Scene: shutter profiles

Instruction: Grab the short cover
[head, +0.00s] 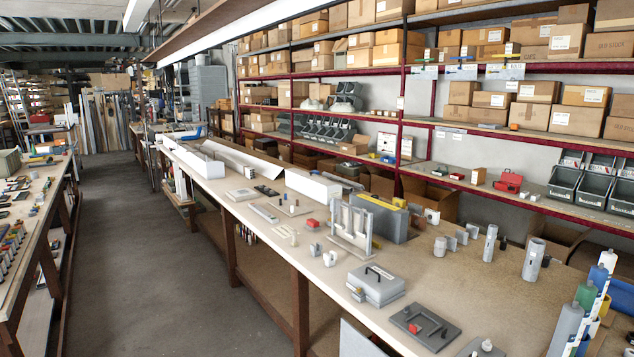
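Several long white profile pieces lie on the workbench (330,262) in the head view. A shorter white box-like piece (312,187), which looks like the short cover, lies near the middle of the bench, towards its back edge. A longer white piece (192,161) lies farther away on the left, with another long profile (240,163) beside it. I cannot tell for sure which piece is the short cover. Neither of my grippers shows in the head view.
A grey case with a black handle (377,284), an upright metal fixture (351,229) and a grey block with a yellow top (381,218) stand nearer on the bench. Shelves with boxes (556,121) rise behind. The floor aisle (150,250) on the left is clear.

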